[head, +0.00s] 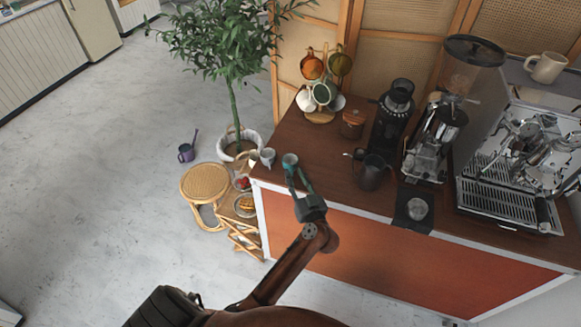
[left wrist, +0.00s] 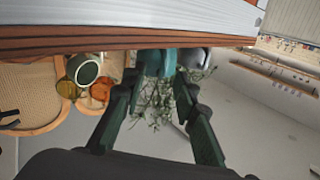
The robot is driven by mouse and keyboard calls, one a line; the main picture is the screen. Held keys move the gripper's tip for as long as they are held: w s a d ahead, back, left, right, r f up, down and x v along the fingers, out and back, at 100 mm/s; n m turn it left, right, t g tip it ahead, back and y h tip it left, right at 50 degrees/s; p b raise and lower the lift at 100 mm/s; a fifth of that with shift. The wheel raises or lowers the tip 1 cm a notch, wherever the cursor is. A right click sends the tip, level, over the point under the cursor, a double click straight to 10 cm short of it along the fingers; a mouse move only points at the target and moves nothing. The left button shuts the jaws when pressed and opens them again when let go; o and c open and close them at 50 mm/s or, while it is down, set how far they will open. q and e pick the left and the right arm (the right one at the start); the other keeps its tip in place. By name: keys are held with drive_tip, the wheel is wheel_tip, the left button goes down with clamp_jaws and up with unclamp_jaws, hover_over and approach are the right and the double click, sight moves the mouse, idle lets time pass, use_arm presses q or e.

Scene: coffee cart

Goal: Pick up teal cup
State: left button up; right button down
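The teal cup (head: 290,159) stands near the left end of the wooden counter, close to its front edge. In the left wrist view, which is upside down, the teal cup (left wrist: 156,62) shows at the far end of the gap between my fingers. My left gripper (head: 294,172) reaches up to the cup from the front. Its fingers are apart, one toward each side of the cup; I cannot tell whether they touch it. It also shows in the left wrist view (left wrist: 157,80). My right gripper is not in view.
A pale grey cup (head: 267,157) stands just left of the teal cup. A mug rack (head: 322,92), a dark pitcher (head: 371,175), grinders and an espresso machine (head: 520,160) occupy the counter (head: 325,172) farther back and right. A rattan stool (head: 205,183) and a plant stand beyond the left end.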

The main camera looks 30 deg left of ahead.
use_arm(q)
drive_tip(key=shift+w+a, duration=0.4)
drive_tip(key=shift+a, duration=0.1)
drive_tip(key=shift+c, duration=0.4)
clamp_jaws()
